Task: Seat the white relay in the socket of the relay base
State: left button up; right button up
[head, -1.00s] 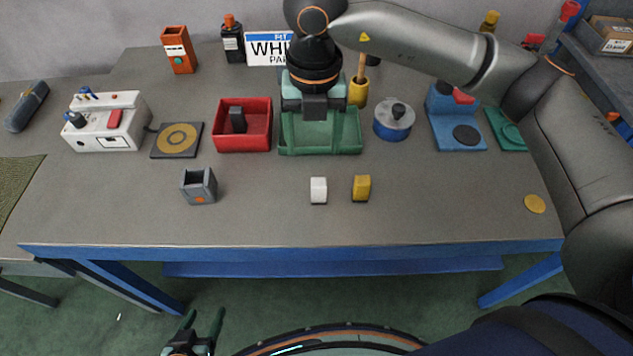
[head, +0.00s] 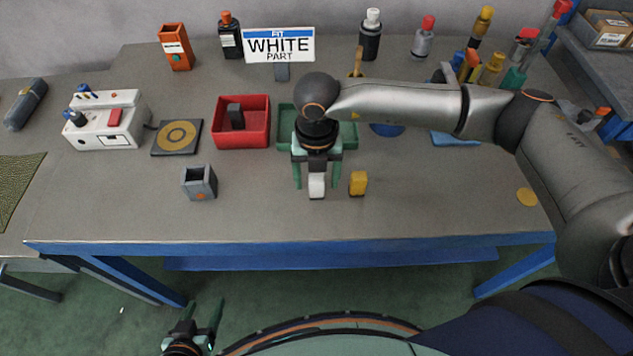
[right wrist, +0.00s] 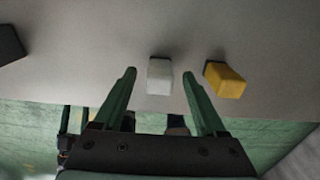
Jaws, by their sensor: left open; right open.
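The white relay (head: 316,187) stands on the table near its front edge. It also shows in the right wrist view (right wrist: 160,76), just beyond and between the fingertips. My right gripper (head: 316,186) is open above the relay, its green fingers (right wrist: 160,72) to either side and apart from it. The grey relay base (head: 199,184), with an open socket on top and an orange mark in front, stands to the left on the table. My left gripper (head: 207,310) is open and empty, low in front of the table.
A yellow block (head: 358,183) stands close to the right of the white relay. Behind are a red tray (head: 241,139) with a dark block, a green tray (head: 286,123) and a "FIT WHITE PART" sign (head: 279,45). The table between base and relay is clear.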

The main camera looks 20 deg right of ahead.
grip_shut()
dwell(0.6)
